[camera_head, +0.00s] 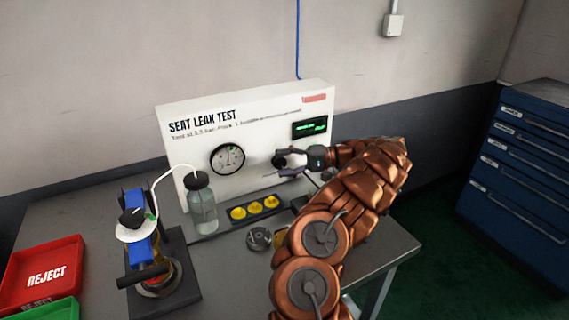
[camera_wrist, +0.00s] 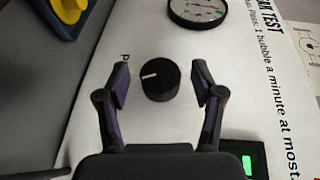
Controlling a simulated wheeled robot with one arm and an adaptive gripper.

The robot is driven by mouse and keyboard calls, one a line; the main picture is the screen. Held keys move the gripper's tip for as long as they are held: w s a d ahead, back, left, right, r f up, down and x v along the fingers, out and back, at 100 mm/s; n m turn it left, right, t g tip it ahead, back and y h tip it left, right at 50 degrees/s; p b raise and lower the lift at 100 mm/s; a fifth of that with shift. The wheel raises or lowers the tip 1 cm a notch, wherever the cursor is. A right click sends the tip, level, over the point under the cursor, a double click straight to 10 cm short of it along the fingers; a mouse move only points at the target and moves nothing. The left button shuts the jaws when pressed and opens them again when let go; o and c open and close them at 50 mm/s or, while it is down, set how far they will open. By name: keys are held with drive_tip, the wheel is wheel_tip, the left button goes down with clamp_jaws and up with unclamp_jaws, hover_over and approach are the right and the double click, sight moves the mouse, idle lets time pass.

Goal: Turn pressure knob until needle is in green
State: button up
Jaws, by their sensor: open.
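The black pressure knob (camera_wrist: 160,80) sits on the white panel, with a white pointer mark on its face. In the wrist view my gripper (camera_wrist: 160,84) is open, with one finger on each side of the knob and a visible gap on both sides. In the head view my gripper (camera_head: 289,165) is at the panel and partly covers the knob (camera_head: 279,160). The round gauge (camera_head: 228,158) is to the left of the knob. Its needle points roughly upward, but is too small to read against the green. The gauge also shows at the top of the wrist view (camera_wrist: 199,10).
The white panel (camera_head: 180,150) also carries a green-lit display (camera_head: 310,127). A bottle (camera_head: 202,205) with a tube, a tray with yellow parts (camera_head: 262,222) and a blue valve device (camera_head: 140,235) stand on the bench. Red reject bin (camera_head: 45,255) is at left.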

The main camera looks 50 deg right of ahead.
drive_tip(key=shift+r, duration=0.1)
wheel_tip(320, 180, up, 10)
drive_tip(key=shift+d+f, duration=0.1)
drive_tip(key=shift+f, duration=0.1)
drive_tip(key=shift+r, duration=0.15)
idle(0.3)
